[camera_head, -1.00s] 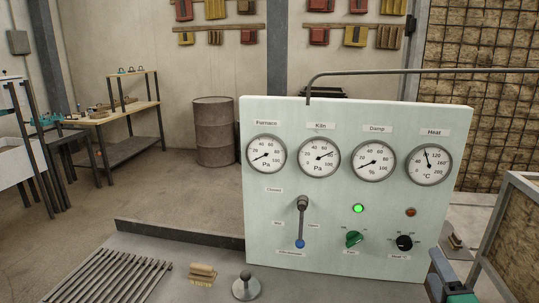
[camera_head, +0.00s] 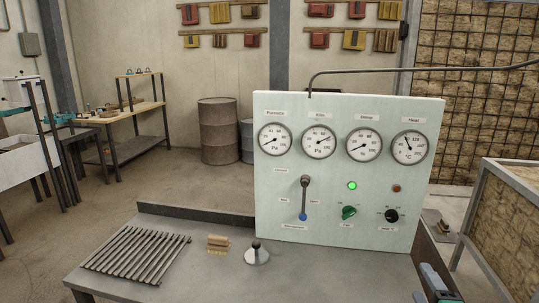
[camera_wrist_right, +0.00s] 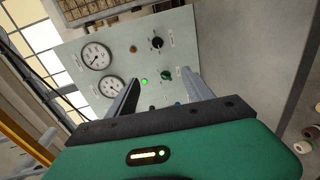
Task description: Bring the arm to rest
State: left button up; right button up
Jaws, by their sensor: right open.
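My right gripper (camera_head: 436,297) shows only partly at the bottom right edge of the head view, to the right of the table's instrument panel. In the right wrist view its two grey fingers (camera_wrist_right: 160,98) stand apart with nothing between them. The pale green panel (camera_head: 270,215) faces me, with several dials, a blue-tipped lever (camera_head: 304,198), a green knob (camera_head: 348,212), a black knob (camera_head: 391,215) and a lit green lamp (camera_head: 352,185). The gripper is clear of the panel. My left gripper is not in view.
The grey table (camera_head: 205,277) carries a rack of metal bars (camera_head: 135,254), a small brush (camera_head: 218,242) and a round-based metal tool (camera_head: 257,254). A framed crate (camera_head: 505,225) stands at the right. Barrels (camera_head: 219,130) and a workbench (camera_head: 135,109) are behind.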

jog(key=s+a+f+m+g+y, duration=0.1)
jog(key=s+a+f+m+g, duration=0.3)
jog(key=f, duration=0.4)
jog(key=s+a+f+m+g+y, duration=0.1)
jog(key=a+f+m+g, duration=0.35)
jog(key=f, duration=0.35)
jog(key=s+a+f+m+g+y, duration=0.1)
jog(key=s+a+f+m+g, duration=0.1)
jog(key=s+a+f+m, duration=0.3)
jog(key=s+a+f+m+g, duration=0.2)
jog(key=s+a+g, duration=0.1)
jog(key=s, duration=0.3)
jog(key=s+f+b+x, duration=0.1)
jog(key=s+b+x, duration=0.1)
jog(key=b+x, duration=0.85)
jog(key=w+p+v, duration=0.3)
jog(key=p+v, duration=1)
jog(key=w+d+r+p+v, duration=0.1)
jog(key=w+p+v, duration=0.2)
jog(key=p+v, duration=1)
jog(key=shift+s+r, duration=0.4)
jog(key=shift+r, duration=0.15)
jog(key=shift+a, duration=0.15)
